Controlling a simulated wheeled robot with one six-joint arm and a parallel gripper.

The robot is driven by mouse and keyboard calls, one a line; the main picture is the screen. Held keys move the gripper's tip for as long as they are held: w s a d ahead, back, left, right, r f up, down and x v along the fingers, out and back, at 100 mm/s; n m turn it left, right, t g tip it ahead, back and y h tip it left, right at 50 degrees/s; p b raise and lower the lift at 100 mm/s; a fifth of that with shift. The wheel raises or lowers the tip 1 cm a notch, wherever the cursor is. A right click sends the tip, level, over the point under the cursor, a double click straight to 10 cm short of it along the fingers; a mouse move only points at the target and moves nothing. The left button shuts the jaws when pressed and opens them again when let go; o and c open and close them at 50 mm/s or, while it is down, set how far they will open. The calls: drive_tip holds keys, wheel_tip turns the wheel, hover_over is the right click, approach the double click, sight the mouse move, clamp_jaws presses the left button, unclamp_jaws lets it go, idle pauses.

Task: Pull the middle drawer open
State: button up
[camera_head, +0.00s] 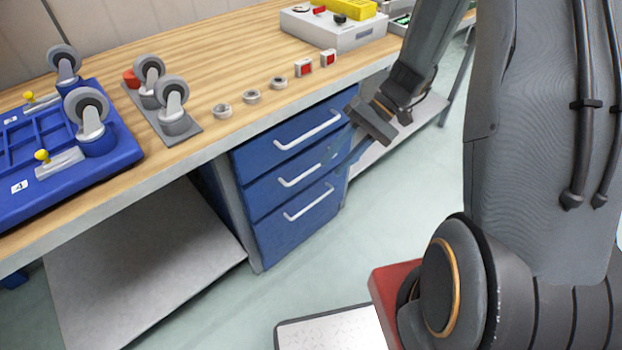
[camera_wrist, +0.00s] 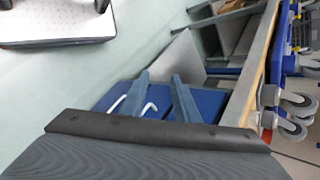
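The blue drawer unit (camera_head: 262,238) under the workbench has three stacked drawers, each with a white bar handle. The middle drawer (camera_head: 262,193) looks shut, level with the others; its handle (camera_head: 300,178) faces me. My gripper (camera_head: 335,158) is in front of the right side of the unit, right of the middle handle, and hides part of the drawer edges. In the wrist view my gripper (camera_wrist: 160,77) has its two fingers apart with a gap between them. A white handle (camera_wrist: 150,107) shows between the fingers, beyond them; I cannot tell which drawer it belongs to. Nothing is held.
The wooden bench top (camera_head: 215,80) carries a blue tray (camera_head: 75,190), castor wheels (camera_head: 172,95), small rings and red-and-white blocks, and a grey box (camera_head: 335,30). A grey lower shelf (camera_head: 140,265) lies left of the drawers.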

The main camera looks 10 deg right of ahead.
drive_tip(key=w+f+m+t+y+b, duration=0.15)
drive_tip(key=w+f+y+b, duration=0.25)
drive_tip(key=w+f+b, duration=0.45)
drive_tip(key=t+y+b, duration=0.3)
drive_tip(key=t, duration=0.2)
approach(314, 169)
drive_tip(key=a, duration=0.3)
drive_tip(key=shift+m, duration=0.35)
drive_tip(key=shift+w+f+x, duration=0.1)
drive_tip(key=shift+x, duration=1.2)
drive_tip(key=shift+w+f+x, duration=0.1)
drive_tip(key=shift+w+x, duration=0.05)
drive_tip(key=shift+x, duration=1.15)
drive_tip(key=shift+w+f+x, duration=0.1)
drive_tip(key=shift+f+x, duration=0.05)
drive_tip(key=shift+x, duration=1.15)
drive_tip(key=shift+d, duration=0.15)
clamp_jaws()
